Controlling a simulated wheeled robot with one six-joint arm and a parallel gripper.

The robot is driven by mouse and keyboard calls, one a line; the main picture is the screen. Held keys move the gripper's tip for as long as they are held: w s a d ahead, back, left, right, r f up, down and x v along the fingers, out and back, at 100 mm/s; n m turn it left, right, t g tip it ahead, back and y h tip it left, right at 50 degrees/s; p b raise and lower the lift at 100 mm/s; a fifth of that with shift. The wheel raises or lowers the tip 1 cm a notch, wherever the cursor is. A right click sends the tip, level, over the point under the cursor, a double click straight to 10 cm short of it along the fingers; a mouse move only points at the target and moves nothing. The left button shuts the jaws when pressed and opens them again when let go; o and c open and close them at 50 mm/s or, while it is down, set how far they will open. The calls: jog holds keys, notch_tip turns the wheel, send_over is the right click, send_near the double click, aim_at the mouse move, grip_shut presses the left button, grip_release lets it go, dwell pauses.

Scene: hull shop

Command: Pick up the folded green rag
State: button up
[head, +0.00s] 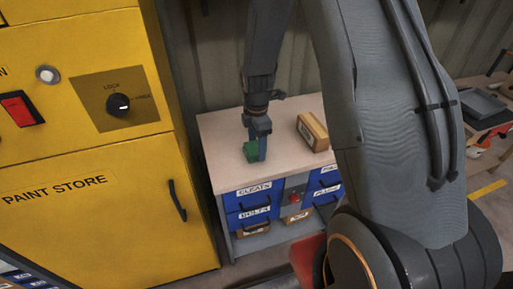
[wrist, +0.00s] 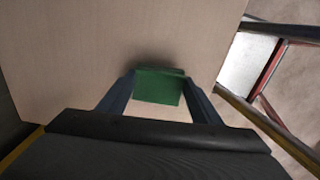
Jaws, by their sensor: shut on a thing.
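The folded green rag (head: 251,151) is at the top of a light wooden-topped drawer cabinet in the head view. It also shows in the wrist view (wrist: 160,86), between the two fingers. My gripper (head: 257,148) points down at the cabinet top and is shut on the rag. In the wrist view my gripper (wrist: 160,95) has a finger against each side of the rag. I cannot tell whether the rag touches the top or is slightly above it.
A brown box (head: 312,132) sits on the cabinet top (head: 222,128), right of the rag. Blue labelled drawers (head: 253,199) are below. A yellow paint store cabinet (head: 90,200) stands close at left. A bench (head: 485,105) with items is at far right.

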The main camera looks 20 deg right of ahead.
notch_tip(320, 180, up, 10)
jog(key=b, duration=0.2)
jog(key=shift+f, duration=0.2)
jog(key=o, duration=0.5)
jog(key=c, duration=0.4)
